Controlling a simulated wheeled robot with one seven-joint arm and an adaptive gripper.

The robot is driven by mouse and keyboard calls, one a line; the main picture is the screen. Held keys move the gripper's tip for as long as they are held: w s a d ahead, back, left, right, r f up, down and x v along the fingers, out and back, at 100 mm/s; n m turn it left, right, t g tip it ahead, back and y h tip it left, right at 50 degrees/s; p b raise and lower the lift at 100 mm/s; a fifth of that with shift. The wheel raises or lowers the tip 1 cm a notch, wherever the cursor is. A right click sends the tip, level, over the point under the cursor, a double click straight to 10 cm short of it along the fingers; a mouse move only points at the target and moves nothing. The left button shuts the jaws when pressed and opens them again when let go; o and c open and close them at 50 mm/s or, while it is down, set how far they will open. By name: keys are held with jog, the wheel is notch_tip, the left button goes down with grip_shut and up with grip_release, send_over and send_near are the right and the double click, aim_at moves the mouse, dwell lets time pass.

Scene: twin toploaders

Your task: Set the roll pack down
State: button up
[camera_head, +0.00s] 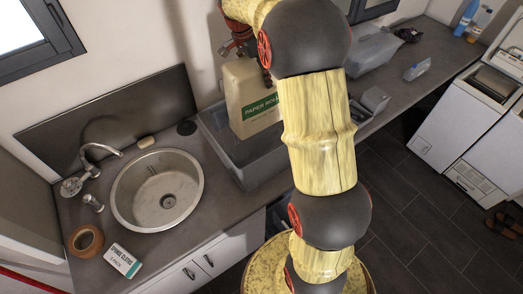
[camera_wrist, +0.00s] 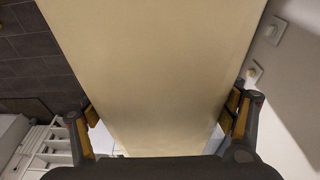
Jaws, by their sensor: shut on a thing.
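The roll pack (camera_head: 250,95) is a beige block with a green label reading "PAPER ROLL", the end of the word hidden. In the head view it is upright, above or inside a grey tub beside the sink; I cannot tell whether it touches the bottom. My gripper (camera_head: 238,42) is at the pack's top, partly hidden behind my arm. In the wrist view the pack (camera_wrist: 155,70) fills the middle, and my gripper (camera_wrist: 160,125) is shut on it with one finger on each side.
The grey tub (camera_head: 216,124) stands on the dark counter (camera_head: 203,222). A round sink (camera_head: 150,195) is to its left, with a tape roll (camera_head: 86,241) and a sponge cloth box (camera_head: 122,261) in front. A clear bin (camera_head: 372,50) stands farther back. White machines (camera_head: 455,118) are at right.

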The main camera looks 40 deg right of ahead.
notch_tip(320, 180, down, 17)
jog(key=shift+r+p, duration=0.1)
jog(key=shift+p, duration=1.1)
jog(key=shift+f, duration=0.5)
jog(key=shift+f, duration=0.1)
jog(key=o, duration=2.1)
jog(key=shift+c, duration=0.2)
